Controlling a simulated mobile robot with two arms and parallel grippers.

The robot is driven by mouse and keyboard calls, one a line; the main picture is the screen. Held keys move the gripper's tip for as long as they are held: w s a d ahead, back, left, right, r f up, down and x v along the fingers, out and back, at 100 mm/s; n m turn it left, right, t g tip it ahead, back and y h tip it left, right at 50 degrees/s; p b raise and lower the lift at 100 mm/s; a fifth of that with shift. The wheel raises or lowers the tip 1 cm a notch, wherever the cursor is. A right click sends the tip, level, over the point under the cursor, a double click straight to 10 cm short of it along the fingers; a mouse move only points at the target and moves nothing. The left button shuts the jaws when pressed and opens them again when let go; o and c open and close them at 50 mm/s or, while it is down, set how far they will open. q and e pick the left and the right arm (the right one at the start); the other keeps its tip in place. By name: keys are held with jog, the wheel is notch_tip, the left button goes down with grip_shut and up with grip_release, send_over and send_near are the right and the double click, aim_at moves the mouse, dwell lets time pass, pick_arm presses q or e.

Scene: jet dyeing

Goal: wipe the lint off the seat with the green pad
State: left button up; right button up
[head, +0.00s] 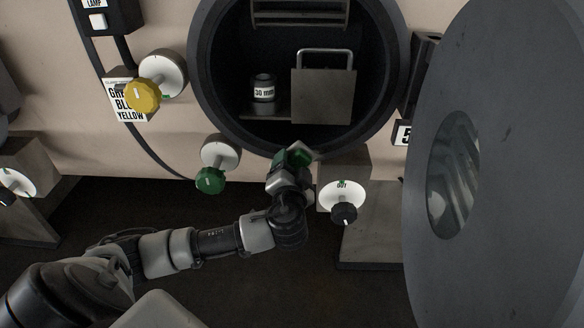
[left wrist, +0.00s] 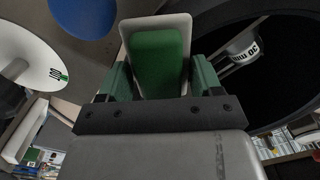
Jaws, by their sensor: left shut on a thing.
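My left gripper (head: 292,162) is at the lower rim of the round opening. It is shut on the green pad, which has a pale backing or holder; the pad shows between the green fingers in the left wrist view (left wrist: 160,62). The seat, a dark ring around the opening (head: 204,104), faces me. The gripper overlaps its bottom edge in the head view, and I cannot tell whether the pad touches it. I cannot make out any lint on the dark ring. My right gripper is not in view.
The open round door (head: 500,110) fills the right side. Inside the opening are a jar marked 30 mm (head: 263,90) and a plate with a handle (head: 322,97). A green knob (head: 210,180), a yellow knob (head: 143,96) and a black knob (head: 344,213) stick out nearby.

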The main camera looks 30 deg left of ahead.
aim_at(308, 164)
pick_arm(q)
jog(key=shift+b+x, duration=0.3)
jog(key=shift+x, duration=0.65)
jog(key=shift+w+d+b, duration=0.15)
jog(key=shift+w+d, duration=0.25)
jog(key=shift+d, duration=0.4)
jog(key=shift+w+d+b, duration=0.15)
jog(key=shift+w+d, duration=0.3)
jog(key=shift+d, duration=0.3)
jog(key=shift+w+d+b, duration=0.35)
jog(key=shift+w+d, duration=0.45)
jog(key=shift+d, duration=0.3)
jog(key=shift+w+d+r+b, duration=0.1)
jog(key=shift+w+d+b, duration=0.1)
jog(key=shift+w+d, duration=0.25)
jog(key=shift+w+d+f+b, duration=0.1)
jog(key=shift+w+d+b, duration=0.15)
jog(key=shift+d, duration=0.45)
jog(key=shift+w+d+r+b, duration=0.15)
jog(key=shift+w+d, duration=0.2)
jog(key=shift+d, duration=0.2)
